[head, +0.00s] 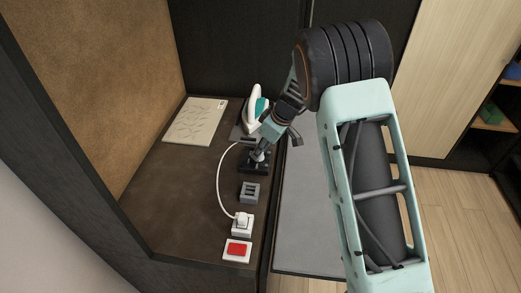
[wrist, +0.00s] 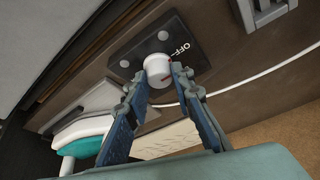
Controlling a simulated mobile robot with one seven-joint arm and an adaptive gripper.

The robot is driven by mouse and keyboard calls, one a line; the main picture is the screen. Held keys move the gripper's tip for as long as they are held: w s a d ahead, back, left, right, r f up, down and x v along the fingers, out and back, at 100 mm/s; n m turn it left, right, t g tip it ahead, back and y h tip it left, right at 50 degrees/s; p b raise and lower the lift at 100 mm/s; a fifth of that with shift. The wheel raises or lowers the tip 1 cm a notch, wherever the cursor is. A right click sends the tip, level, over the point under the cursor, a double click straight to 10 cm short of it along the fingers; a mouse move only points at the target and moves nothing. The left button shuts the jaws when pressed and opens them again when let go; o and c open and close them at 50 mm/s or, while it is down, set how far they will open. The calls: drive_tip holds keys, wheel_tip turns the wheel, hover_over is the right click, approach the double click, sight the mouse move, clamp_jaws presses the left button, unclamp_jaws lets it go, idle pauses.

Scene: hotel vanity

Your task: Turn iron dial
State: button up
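The iron dial (wrist: 158,68) is a round white knob with a small red mark. It sits on a dark plate (wrist: 178,36) lettered OFF. In the wrist view my gripper (wrist: 160,76) has one finger on each side of the knob, with the tips close to it. The fingers are spread; I cannot tell whether they touch the knob. In the head view my gripper (head: 261,153) points down over the dark plate (head: 250,166) and largely hides the dial. The white and teal iron (head: 256,110) stands behind it, and also shows in the wrist view (wrist: 84,138).
A pale patterned board (head: 195,121) lies at the back left of the brown counter (head: 178,190). A grey block (head: 250,192), a white socket with a plug (head: 242,224) and a red switch (head: 238,250) line the right edge. A white cord (head: 219,185) curves past the dial.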

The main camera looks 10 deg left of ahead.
clamp_jaws()
